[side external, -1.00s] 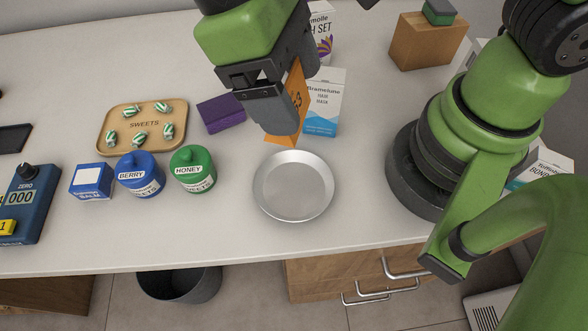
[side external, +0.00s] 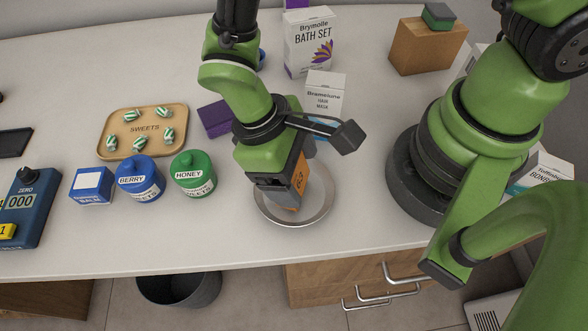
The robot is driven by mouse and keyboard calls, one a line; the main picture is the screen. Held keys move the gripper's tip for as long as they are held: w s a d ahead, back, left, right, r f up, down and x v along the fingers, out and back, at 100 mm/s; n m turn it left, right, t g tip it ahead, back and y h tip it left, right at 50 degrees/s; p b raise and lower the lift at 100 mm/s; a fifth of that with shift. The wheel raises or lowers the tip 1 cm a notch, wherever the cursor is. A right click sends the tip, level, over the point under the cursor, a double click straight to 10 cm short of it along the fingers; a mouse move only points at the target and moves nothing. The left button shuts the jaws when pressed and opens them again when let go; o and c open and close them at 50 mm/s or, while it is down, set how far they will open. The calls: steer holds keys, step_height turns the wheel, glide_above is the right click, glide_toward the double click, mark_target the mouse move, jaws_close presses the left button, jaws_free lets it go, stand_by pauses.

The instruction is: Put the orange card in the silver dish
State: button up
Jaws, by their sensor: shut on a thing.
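The silver dish (side external: 268,213) lies on the counter near its front edge, partly hidden behind my gripper. The orange card (side external: 299,184) is held tilted in my gripper (side external: 290,205), over the dish. My gripper is shut on the card and points down at the dish. The fingertips and the card's lower edge are mostly hidden, so I cannot tell whether the card touches the dish.
A green honey jar (side external: 193,176), a blue berry jar (side external: 140,180) and a blue balm box (side external: 92,187) stand left of the dish. A sweets tray (side external: 174,113), a purple box (side external: 215,118) and a hair mask box (side external: 326,88) are behind. The counter's front edge is close.

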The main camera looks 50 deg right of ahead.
steer(key=shift+f, duration=0.7)
steer(key=shift+f, duration=0.15)
steer(key=o, duration=0.9)
steer(key=shift+c, duration=0.2)
steer(key=w+d+r+m+t+y, duration=0.1)
steer(key=w+r, duration=0.2)
steer(key=r, duration=0.6)
steer(key=w+d+r+m+t+y, duration=0.1)
steer(key=w+r, duration=0.1)
steer(key=r, duration=0.7)
steer(key=s+d+r+m+t+y, duration=0.1)
steer(key=s+d+r+m+t, duration=0.5)
steer(key=d+r+t, duration=0.3)
steer(key=s+d+r, duration=0.1)
steer(key=d, duration=0.2)
steer(key=shift+s+d+r+m+y, duration=0.15)
steer(key=shift+s+m+y, duration=0.2)
steer(key=shift+m+y, duration=0.05)
